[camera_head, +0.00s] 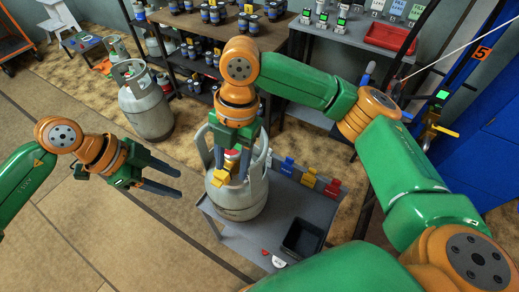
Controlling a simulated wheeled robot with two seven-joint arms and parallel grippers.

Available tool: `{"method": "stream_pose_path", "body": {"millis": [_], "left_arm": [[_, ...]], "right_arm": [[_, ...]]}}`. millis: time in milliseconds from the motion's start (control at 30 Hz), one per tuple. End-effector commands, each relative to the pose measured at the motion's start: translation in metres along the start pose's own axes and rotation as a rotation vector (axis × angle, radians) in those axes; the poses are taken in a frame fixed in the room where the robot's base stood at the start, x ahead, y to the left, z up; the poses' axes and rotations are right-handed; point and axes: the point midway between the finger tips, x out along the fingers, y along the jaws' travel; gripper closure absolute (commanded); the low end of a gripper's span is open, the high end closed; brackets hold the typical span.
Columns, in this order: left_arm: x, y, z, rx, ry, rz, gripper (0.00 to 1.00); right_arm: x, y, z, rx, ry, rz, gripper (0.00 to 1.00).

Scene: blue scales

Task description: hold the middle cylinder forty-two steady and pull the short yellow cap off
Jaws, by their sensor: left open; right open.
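A grey gas cylinder (238,203) with a collar handle stands upright on a small grey table, with no legible number. A yellow piece (219,180), which looks like the short yellow cap, shows at its top, partly covered by my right gripper. My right gripper (232,172) points down into the collar with its jaws open around the valve area; whether it touches the yellow piece I cannot tell. My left gripper (180,184) is open and empty, left of the cylinder and apart from it, with its fingers pointing right.
The grey table (238,240) also bears a black tray (304,238) and blue, yellow and red tags (309,178). Another grey cylinder (146,105) stands on the floor behind. A shelf (185,60) with dark cans and a bench with a red tray (388,37) stand at the back.

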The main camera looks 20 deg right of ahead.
Motion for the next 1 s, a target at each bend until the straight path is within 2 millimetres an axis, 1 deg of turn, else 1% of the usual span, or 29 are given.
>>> {"method": "stream_pose_path", "body": {"millis": [33, 100, 200, 233, 333, 500, 600, 733, 933, 967, 1000], "left_arm": [[0.0, 0.0, 0.0, 0.0, 0.0, 0.0, 0.5], [0.0, 0.0, 0.0, 0.0, 0.0, 0.0, 0.5], [0.0, 0.0, 0.0, 0.0, 0.0, 0.0, 0.5], [0.0, 0.0, 0.0, 0.0, 0.0, 0.0, 0.5], [0.0, 0.0, 0.0, 0.0, 0.0, 0.0, 0.5], [0.0, 0.0, 0.0, 0.0, 0.0, 0.0, 0.5], [0.0, 0.0, 0.0, 0.0, 0.0, 0.0, 0.5], [0.0, 0.0, 0.0, 0.0, 0.0, 0.0, 0.5], [0.0, 0.0, 0.0, 0.0, 0.0, 0.0, 0.5], [0.0, 0.0, 0.0, 0.0, 0.0, 0.0, 0.5], [0.0, 0.0, 0.0, 0.0, 0.0, 0.0, 0.5]], "right_arm": [[0.005, -0.011, 0.023, 0.07, -0.09, -0.033, 0.48], [0.011, -0.02, 0.049, 0.182, -0.151, -0.036, 0.48], [0.015, -0.028, 0.069, 0.264, -0.2, -0.037, 0.48], [0.018, -0.029, 0.072, 0.275, -0.206, -0.038, 0.48], [0.032, -0.031, 0.078, 0.289, -0.213, -0.038, 0.48], [0.064, -0.033, 0.084, 0.287, -0.211, -0.037, 0.48], [0.078, -0.034, 0.087, 0.288, -0.21, -0.037, 0.48], [0.085, -0.034, 0.088, 0.286, -0.21, -0.035, 0.48], [0.085, -0.034, 0.088, 0.285, -0.21, -0.034, 0.48], [0.085, -0.034, 0.088, 0.285, -0.209, -0.034, 0.56], [0.085, -0.034, 0.088, 0.285, -0.209, -0.034, 0.67]]}}
